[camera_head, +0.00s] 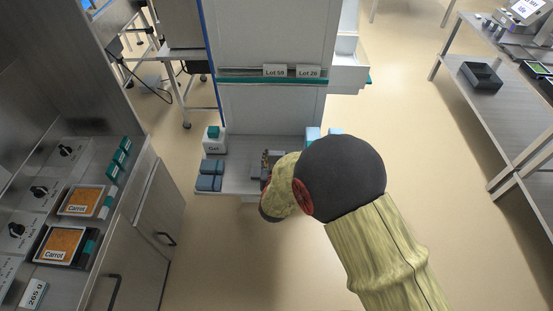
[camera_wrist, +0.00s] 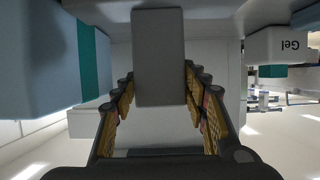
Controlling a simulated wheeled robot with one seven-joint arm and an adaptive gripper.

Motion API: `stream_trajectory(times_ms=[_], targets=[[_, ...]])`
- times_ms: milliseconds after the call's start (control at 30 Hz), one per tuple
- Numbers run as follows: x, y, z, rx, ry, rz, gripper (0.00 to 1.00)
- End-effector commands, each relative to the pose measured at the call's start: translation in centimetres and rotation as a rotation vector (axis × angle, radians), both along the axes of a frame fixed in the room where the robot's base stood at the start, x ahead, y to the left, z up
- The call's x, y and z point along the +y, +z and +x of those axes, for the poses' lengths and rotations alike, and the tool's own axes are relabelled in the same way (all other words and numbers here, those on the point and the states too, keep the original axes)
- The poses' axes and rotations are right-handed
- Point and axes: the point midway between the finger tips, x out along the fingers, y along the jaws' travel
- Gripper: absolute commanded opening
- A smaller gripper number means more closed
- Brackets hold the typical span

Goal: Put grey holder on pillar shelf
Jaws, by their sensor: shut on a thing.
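The grey holder (camera_wrist: 158,55) is a plain grey block in the middle of the wrist view, between the two fingers of my gripper (camera_wrist: 158,90). My gripper is shut on it. In the head view my gripper (camera_head: 269,162) is at the pillar shelf (camera_head: 237,184), a pale board low on the white pillar. Only a small grey part of the holder shows there, and my arm covers much of that area. I cannot tell whether the holder touches the shelf.
A white container (camera_head: 213,140) with a teal lid and dark blue-grey boxes (camera_head: 209,180) occupy the shelf's left side. Light blue items (camera_head: 312,135) stand at its right, partly behind my arm. A cabinet counter (camera_head: 75,205) is at left, a steel table (camera_head: 510,95) at right.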

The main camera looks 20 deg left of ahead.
Motion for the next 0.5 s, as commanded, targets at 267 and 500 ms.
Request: stream_trajectory(times_ms=[267,500], targets=[[-0.01,-0.29,-0.01,0.001,0.0,0.0,0.53],[0.0,-0.28,-0.02,0.001,0.0,0.0,0.62]])
